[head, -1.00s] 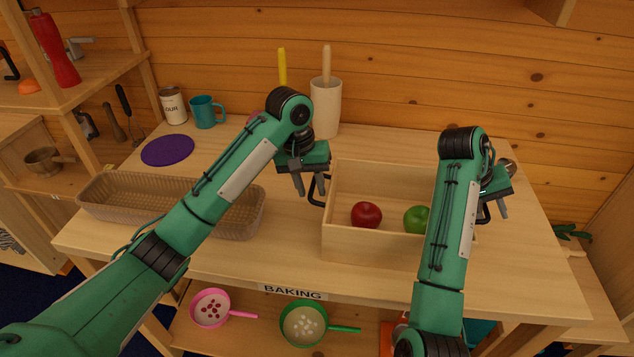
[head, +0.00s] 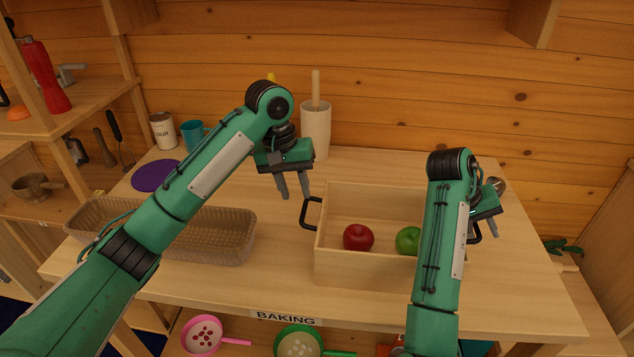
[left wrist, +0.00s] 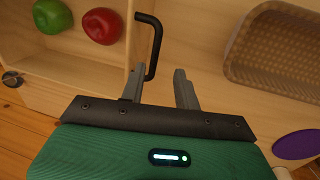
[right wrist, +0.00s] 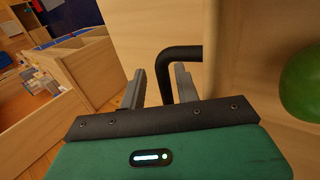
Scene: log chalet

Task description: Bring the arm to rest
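My left gripper (head: 295,190) is open and empty above the table, beside and higher than the crate's left black handle (head: 305,213). In the left wrist view its fingers (left wrist: 158,88) stand apart, with that handle (left wrist: 154,45) beyond their tips. My right gripper (head: 490,229) is at the crate's right end, partly hidden by my forearm in the head view. In the right wrist view its fingers (right wrist: 158,85) stand apart, with the right handle (right wrist: 183,60) at the gap between them. I cannot tell if they touch it. The wooden crate (head: 345,270) rests on the table.
A woven basket (head: 215,240) and a purple disc (head: 156,176) are at left. A teal mug (head: 192,135), flour tin (head: 163,130) and utensil holder (head: 316,130) stand behind.

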